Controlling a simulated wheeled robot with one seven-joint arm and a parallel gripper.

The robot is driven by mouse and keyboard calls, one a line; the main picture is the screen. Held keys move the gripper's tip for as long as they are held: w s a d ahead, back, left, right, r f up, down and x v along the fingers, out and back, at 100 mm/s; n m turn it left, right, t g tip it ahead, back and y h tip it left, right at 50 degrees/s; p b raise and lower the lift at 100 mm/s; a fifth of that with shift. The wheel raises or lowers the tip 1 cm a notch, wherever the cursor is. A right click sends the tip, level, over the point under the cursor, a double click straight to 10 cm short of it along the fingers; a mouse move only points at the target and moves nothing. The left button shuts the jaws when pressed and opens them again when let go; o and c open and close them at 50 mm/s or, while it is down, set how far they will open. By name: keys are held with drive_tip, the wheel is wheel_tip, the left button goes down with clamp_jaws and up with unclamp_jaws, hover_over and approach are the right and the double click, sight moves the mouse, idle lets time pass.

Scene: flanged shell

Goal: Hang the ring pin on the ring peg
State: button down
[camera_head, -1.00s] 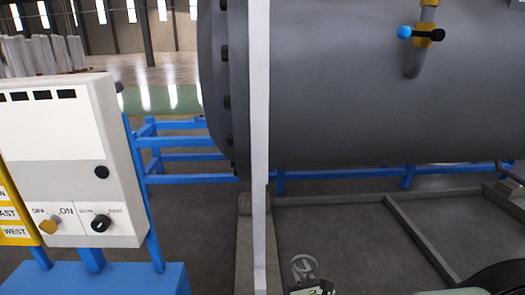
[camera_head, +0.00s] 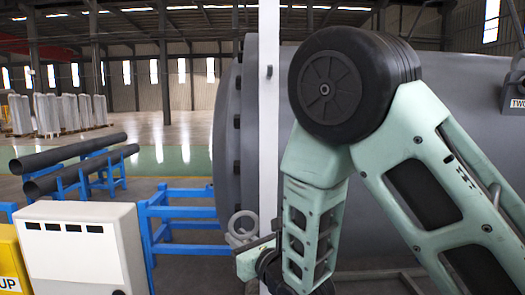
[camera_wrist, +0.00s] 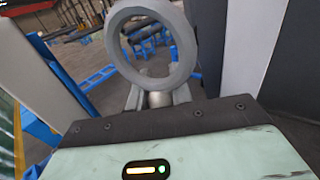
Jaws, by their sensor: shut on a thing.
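The grey ring pin shows large at the top of the wrist view (camera_wrist: 150,82), its ring upright and its lower end between the fingers. It also shows small in the head view (camera_head: 233,222), just left of the white post (camera_head: 268,130). My gripper (camera_wrist: 156,98) is shut on the ring pin's lower end. In the head view my gripper (camera_head: 247,246) is beside the post, partly hidden by my arm.
A big grey flanged shell (camera_head: 228,140) stands behind the post, largely covered by my arm. A white control box (camera_head: 85,250) and a yellow box (camera_head: 10,262) are at the lower left. Blue stands (camera_head: 180,212) carry dark pipes (camera_head: 75,150) further back.

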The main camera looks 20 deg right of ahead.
drive_tip(key=s+d+r+n+g+y+p, duration=0.1)
drive_tip(key=s+r+y+p, duration=0.1)
drive_tip(key=r, duration=1.4)
drive_tip(key=s+d+r+n+g+y+p, duration=0.1)
drive_tip(key=s+r+p, duration=0.3)
drive_tip(key=r, duration=1.2)
drive_tip(key=s+n+y, duration=0.1)
drive_tip(key=s, duration=0.2)
drive_tip(key=shift+s+d+r+y, duration=0.15)
drive_tip(key=shift+r+y, duration=0.15)
drive_tip(key=shift+r, duration=0.1)
drive_tip(key=shift+f+b, duration=0.1)
drive_tip(key=shift+b, duration=0.2)
drive_tip(key=w+b, duration=0.1)
drive_tip(key=b, duration=0.2)
drive_tip(key=shift+w+d+b, duration=0.35)
drive_tip(key=shift+w+b, duration=0.15)
drive_tip(key=shift+b, duration=2)
